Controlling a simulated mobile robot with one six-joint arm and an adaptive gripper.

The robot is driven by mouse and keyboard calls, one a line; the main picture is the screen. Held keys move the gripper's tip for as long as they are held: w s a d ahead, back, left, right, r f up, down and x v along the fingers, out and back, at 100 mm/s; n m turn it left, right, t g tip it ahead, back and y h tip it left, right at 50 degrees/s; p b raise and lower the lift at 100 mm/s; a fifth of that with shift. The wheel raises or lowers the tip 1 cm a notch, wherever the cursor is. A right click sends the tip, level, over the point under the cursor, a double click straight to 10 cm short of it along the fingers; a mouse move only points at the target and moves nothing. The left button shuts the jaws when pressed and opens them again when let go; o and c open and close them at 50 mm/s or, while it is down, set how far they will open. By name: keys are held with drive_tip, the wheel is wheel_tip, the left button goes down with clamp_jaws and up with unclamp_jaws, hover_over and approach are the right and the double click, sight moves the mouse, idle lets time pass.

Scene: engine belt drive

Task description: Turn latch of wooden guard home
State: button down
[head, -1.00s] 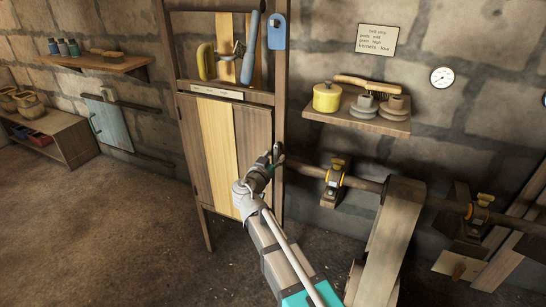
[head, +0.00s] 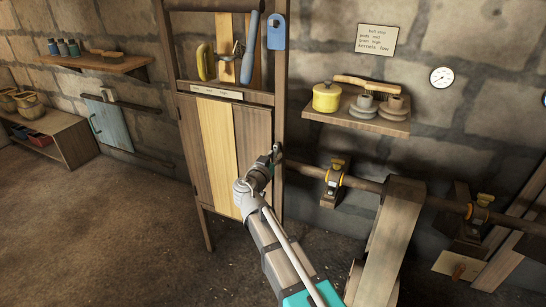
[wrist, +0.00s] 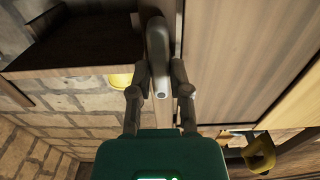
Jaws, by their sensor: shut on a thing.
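The wooden guard (head: 217,150) is a plank panel, dark with a pale middle strip, closed in the upright wooden frame. It also fills the right side of the wrist view (wrist: 240,55). The latch (wrist: 157,45) is a rounded grey metal bar on the dark frame beside the panel. My gripper (wrist: 160,80) has one finger on each side of the latch's near end and is shut on it. In the head view my gripper (head: 275,155) is at the guard's right edge, where it hides most of the latch.
A shelf (head: 365,118) with a yellow pot is above right. Tools hang above the guard. The floor at left is clear.

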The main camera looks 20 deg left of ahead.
drive_tip(key=shift+n, duration=0.5)
drive_tip(key=n, duration=0.7)
drive_tip(key=shift+a+n, duration=0.1)
drive_tip(key=shift+n, duration=0.3)
drive_tip(key=n, duration=0.4)
drive_tip(key=shift+n, duration=0.3)
drive_tip(key=n, duration=0.4)
drive_tip(key=shift+f+n, duration=0.1)
drive_tip(key=shift+n, duration=0.2)
drive_tip(key=c, duration=0.6)
unclamp_jaws()
